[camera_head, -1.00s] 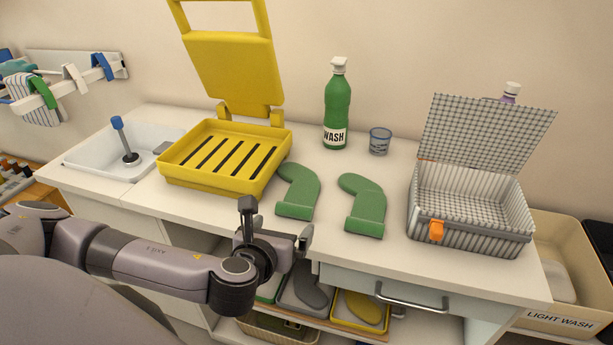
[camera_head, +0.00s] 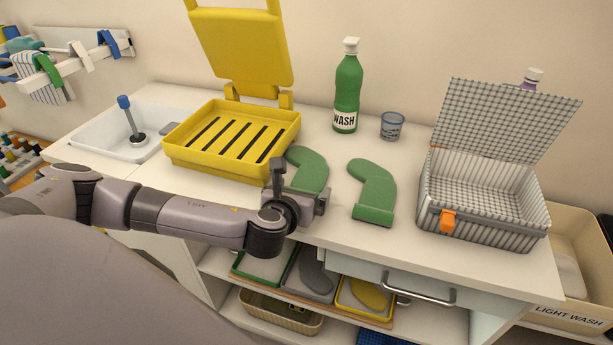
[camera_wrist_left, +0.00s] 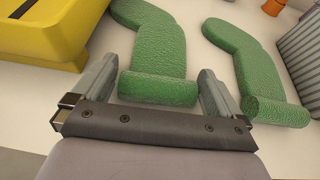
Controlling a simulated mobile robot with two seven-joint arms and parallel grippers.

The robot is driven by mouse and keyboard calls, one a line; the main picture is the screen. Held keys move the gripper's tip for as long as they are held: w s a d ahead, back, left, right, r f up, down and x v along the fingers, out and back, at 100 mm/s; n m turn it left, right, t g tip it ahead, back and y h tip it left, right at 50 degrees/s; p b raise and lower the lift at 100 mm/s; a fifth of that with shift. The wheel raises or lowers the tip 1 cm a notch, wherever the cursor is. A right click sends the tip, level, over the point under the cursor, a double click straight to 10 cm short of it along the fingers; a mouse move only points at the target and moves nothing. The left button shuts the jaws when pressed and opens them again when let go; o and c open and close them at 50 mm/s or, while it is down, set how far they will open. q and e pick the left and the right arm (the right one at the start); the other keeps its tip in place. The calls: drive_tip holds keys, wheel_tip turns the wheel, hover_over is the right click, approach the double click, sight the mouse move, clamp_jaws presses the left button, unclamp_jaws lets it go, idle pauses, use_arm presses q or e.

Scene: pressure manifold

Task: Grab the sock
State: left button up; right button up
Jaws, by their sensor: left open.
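Two green socks lie on the white counter. The left sock (camera_head: 309,170) is partly hidden behind my left gripper (camera_head: 299,184) in the head view. The right sock (camera_head: 374,192) lies clear to its right. In the left wrist view my left gripper (camera_wrist_left: 160,88) is open, and the cuff of the left sock (camera_wrist_left: 155,50) shows between its two fingers. The fingers are not closed on it. The right sock (camera_wrist_left: 256,75) is outside the right-hand finger there. My right gripper is not in view.
An open yellow press-like box (camera_head: 220,165) stands left of the socks. A green WASH bottle (camera_head: 347,90) and a blue-rimmed cup (camera_head: 391,126) stand behind them. An open checked case (camera_head: 480,215) is to the right. A drawer handle (camera_head: 405,292) is below the counter's front.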

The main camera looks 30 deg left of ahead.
use_arm(q)
drive_tip(key=shift+w, duration=0.1)
drive_tip(key=shift+c, duration=0.3)
drive_tip(key=c, duration=0.7)
